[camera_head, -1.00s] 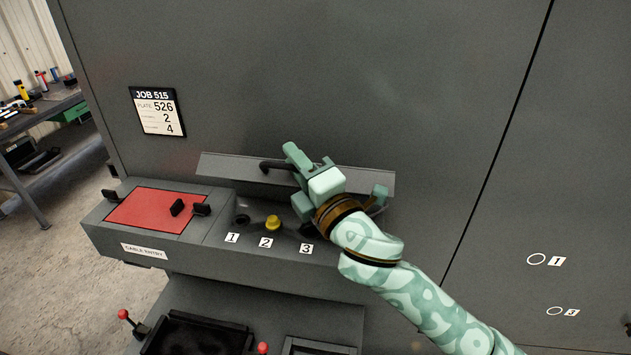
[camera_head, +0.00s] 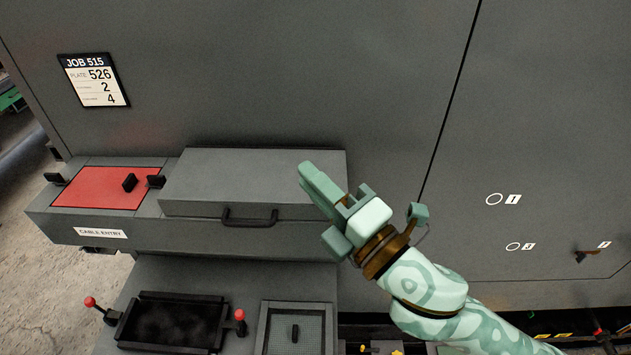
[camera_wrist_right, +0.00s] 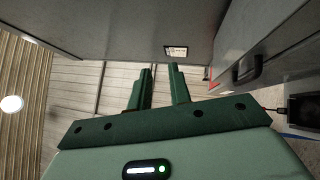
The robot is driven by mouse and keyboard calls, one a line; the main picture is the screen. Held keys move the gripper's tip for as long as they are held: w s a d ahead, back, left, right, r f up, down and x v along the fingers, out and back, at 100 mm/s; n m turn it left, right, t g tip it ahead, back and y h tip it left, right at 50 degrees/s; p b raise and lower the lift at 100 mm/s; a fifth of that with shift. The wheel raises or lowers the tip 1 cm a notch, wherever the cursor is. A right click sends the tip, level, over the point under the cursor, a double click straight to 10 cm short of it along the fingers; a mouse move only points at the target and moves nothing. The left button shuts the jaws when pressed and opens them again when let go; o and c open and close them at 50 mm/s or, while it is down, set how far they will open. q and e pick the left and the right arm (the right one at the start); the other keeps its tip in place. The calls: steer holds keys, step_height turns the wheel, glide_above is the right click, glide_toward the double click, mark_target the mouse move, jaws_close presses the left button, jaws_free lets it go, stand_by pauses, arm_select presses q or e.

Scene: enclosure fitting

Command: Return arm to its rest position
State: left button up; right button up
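My right arm comes in from the lower right in the head view. Its pale green gripper (camera_head: 308,174) is at the right end of the closed grey lid (camera_head: 245,175), apart from the lid's dark handle (camera_head: 250,220). In the right wrist view the two dark green fingers (camera_wrist_right: 161,72) stand apart with nothing between them, so it is open and empty. The lid hides the numbered spots beneath it. My left gripper is in neither view.
A red panel (camera_head: 100,188) with black knobs lies left of the lid, above the cable entry label (camera_head: 101,233). A black tray (camera_head: 172,322) with red-knobbed levers and a mesh panel (camera_head: 296,330) are below. The job sign (camera_head: 93,81) hangs on the grey wall.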

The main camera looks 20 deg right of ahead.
steer(key=s+d+f+m+g+h, duration=0.1)
steer(key=d+f+m+g+h, duration=0.4)
steer(key=d+f+m+h, duration=0.8)
steer(key=s+d+f+m+g, duration=0.5)
steer(key=s+d+f+g, duration=0.1)
steer(key=s+f, duration=0.45)
steer(key=s+a+f+g+y+b, duration=0.15)
steer(key=f+b, duration=0.35)
steer(key=f, duration=1.4)
steer(key=s+a+f+g+y+b, duration=0.1)
steer(key=s+a+f+g+b, duration=0.3)
steer(key=f, duration=1.4)
arm_select(q)
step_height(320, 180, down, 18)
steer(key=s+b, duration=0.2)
steer(key=b, duration=0.7)
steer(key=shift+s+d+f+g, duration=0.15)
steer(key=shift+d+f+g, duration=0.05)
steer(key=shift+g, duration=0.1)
arm_select(e)
steer(key=s+f+m, duration=0.1)
steer(key=s+f, duration=0.8)
steer(key=f, duration=0.3)
steer(key=s+d+f+m+g+y, duration=0.1)
steer(key=s+f+m, duration=0.1)
steer(key=s+f, duration=0.6)
step_height(320, 180, down, 4)
steer(key=shift+s+d+f, duration=0.15)
steer(key=shift+s+d, duration=0.1)
steer(key=shift+s, duration=0.15)
